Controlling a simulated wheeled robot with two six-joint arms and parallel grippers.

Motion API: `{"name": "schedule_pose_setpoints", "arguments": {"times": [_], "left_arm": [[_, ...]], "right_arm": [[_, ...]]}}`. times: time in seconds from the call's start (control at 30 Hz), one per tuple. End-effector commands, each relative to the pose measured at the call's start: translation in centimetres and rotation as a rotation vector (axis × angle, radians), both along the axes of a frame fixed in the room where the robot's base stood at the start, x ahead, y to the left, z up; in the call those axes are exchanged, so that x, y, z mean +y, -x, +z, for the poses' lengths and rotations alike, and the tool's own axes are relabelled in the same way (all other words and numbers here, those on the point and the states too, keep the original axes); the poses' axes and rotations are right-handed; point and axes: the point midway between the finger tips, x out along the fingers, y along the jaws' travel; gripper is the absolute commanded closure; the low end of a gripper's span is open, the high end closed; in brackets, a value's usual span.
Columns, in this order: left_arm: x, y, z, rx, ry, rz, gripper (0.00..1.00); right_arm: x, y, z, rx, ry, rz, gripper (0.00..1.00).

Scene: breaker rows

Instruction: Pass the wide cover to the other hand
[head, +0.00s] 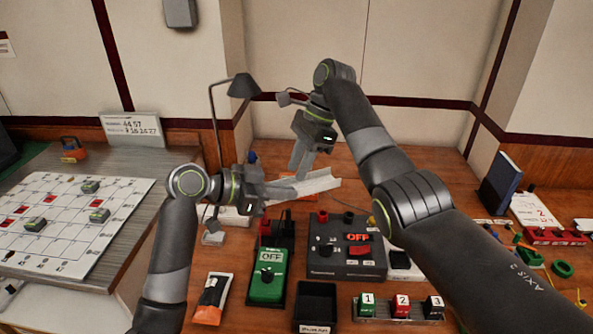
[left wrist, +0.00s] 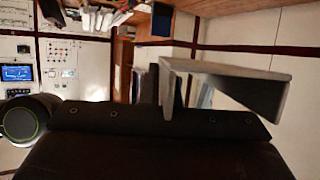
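The wide cover (head: 322,184) is a pale, channel-shaped piece held level above the bench. My left gripper (head: 291,188) comes from the left and is shut on the cover's left part. In the left wrist view the cover (left wrist: 235,85) sticks out to the right from the dark fingers as a grey angled piece.
Below are a green OFF switch box (head: 267,278), a dark panel with a red switch (head: 345,247), a black bin (head: 316,303) and numbered blocks (head: 401,306). A black lamp (head: 243,86) stands behind. A white grid board (head: 70,222) lies on the left table.

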Motion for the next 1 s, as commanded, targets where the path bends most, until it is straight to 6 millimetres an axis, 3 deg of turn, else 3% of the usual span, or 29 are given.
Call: {"name": "schedule_pose_setpoints", "arguments": {"times": [0.2,0.5,0.73,0.9,1.0], "left_arm": [[0.0,0.0,0.0,0.0,0.0,0.0,1.0],[0.0,0.0,0.1,-0.001,0.001,0.0,1.0],[0.0,0.0,0.1,-0.002,0.001,0.0,1.0],[0.0,0.0,0.1,-0.002,0.001,0.0,1.0],[0.0,0.0,0.1,-0.002,0.0,0.001,0.85]], "right_arm": [[0.7,0.3,-1.7,0.0,0.0,0.001,0.72],[0.7,0.3,-1.9,-0.001,0.001,0.0,0.72],[0.7,0.3,-1.9,-0.001,0.001,0.0,0.99],[0.7,0.3,-1.9,0.0,0.0,0.001,1.0],[0.7,0.3,-1.9,0.0,0.0,0.001,1.0]]}}
